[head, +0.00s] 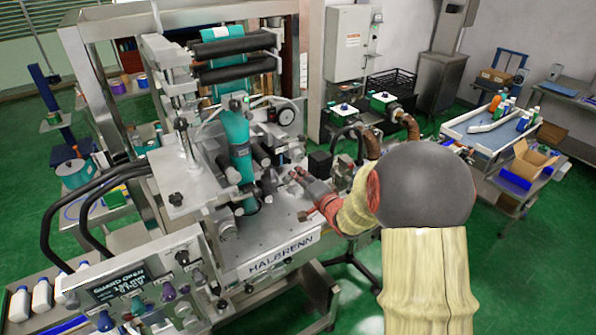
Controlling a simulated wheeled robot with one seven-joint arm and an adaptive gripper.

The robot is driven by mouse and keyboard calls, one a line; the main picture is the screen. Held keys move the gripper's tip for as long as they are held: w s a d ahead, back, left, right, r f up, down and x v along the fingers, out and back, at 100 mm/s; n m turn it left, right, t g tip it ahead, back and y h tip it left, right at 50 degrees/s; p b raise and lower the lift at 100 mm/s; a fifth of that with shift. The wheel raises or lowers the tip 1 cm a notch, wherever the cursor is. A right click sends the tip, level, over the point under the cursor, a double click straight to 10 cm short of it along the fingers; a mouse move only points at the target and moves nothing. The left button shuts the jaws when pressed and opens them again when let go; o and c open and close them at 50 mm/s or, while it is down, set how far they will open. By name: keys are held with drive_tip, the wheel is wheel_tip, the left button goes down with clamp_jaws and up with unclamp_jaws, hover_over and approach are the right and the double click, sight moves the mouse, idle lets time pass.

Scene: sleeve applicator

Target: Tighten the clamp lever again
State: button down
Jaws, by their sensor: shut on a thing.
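My gripper (297,178) is at the right end of my arm's reach into the sleeve applicator (262,262), just above its metal deck marked HALBRENN. Its fingers point left toward the teal sleeve column (241,155). It is shut on a small part at its fingertips, which appears to be the clamp lever. The lever is too small and too much covered by the fingers to make out its shape or angle. My wrist and arm hide the area right of the gripper.
A control panel (135,285) with knobs stands at the front left. Black rollers (235,68) and a round gauge (286,115) sit above the deck. Hoses (372,143) run close behind my wrist. A bench with bottles (500,125) stands at right. Green floor is clear at lower right.

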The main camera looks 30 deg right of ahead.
drive_tip(key=shift+d+f+m+p, duration=0.1)
drive_tip(key=shift+f+m+p, duration=0.1)
drive_tip(key=shift+m+p, duration=0.2)
idle(0.3)
drive_tip(key=c, duration=1.8)
unclamp_jaws()
drive_tip(key=shift+c, duration=0.2)
drive_tip(key=shift+s, duration=0.15)
drive_tip(key=s+r, duration=0.2)
drive_tip(key=s, duration=0.9)
drive_tip(key=shift+s, duration=0.25)
